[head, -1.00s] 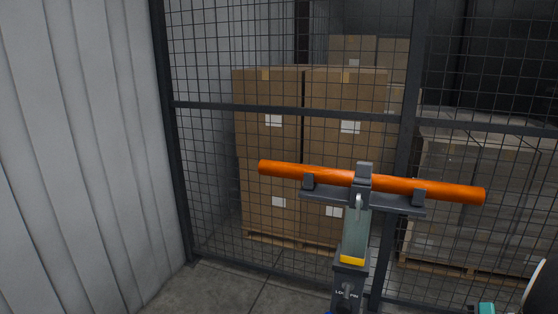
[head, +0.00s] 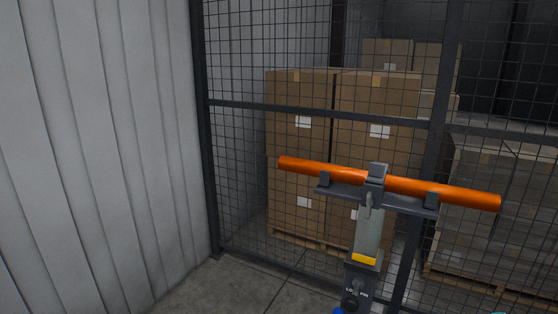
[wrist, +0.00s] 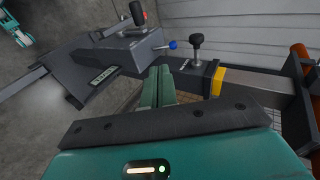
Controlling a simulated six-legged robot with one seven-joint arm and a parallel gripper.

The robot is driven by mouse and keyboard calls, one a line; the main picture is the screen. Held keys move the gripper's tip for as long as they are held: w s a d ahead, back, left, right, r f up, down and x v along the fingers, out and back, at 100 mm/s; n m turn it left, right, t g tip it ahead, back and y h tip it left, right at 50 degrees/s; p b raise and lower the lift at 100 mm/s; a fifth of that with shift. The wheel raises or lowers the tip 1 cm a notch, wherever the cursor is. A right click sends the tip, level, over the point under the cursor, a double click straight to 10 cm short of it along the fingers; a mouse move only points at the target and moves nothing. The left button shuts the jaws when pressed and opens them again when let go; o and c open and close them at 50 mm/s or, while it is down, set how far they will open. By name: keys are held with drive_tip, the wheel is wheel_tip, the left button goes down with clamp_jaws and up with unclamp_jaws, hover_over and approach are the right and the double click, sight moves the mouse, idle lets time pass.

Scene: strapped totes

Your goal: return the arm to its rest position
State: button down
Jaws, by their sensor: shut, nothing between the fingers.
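My gripper (wrist: 164,72) shows in the wrist view as two teal fingers lying side by side, shut, with nothing visible between them. They rise from a dark plate on my teal gripper body. The fingertips appear close to a dark grey fixture with knobs (wrist: 130,50); I cannot tell whether they touch it. In the head view my gripper is not seen; only a sliver of teal shows at the bottom right edge.
A grey post (head: 368,235) with a yellow band carries an orange bar (head: 440,190) on brackets ahead. Behind it stands a mesh fence (head: 240,150) with stacked cartons (head: 300,95) on pallets. A corrugated wall (head: 90,150) stands at left. Bare floor (head: 235,290) shows between.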

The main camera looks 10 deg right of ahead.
drive_tip(key=s+a+r+n+g+h, duration=0.1)
drive_tip(key=a+r+n+h, duration=0.2)
drive_tip(key=a, duration=0.8)
drive_tip(key=a+r+n+h, duration=0.4)
drive_tip(key=a+h, duration=0.1)
drive_tip(key=a, duration=0.7)
drive_tip(key=shift+s+a+r+g+h, duration=0.15)
drive_tip(key=shift+s+r+g+h, duration=0.15)
drive_tip(key=shift+s+g+h, duration=0.1)
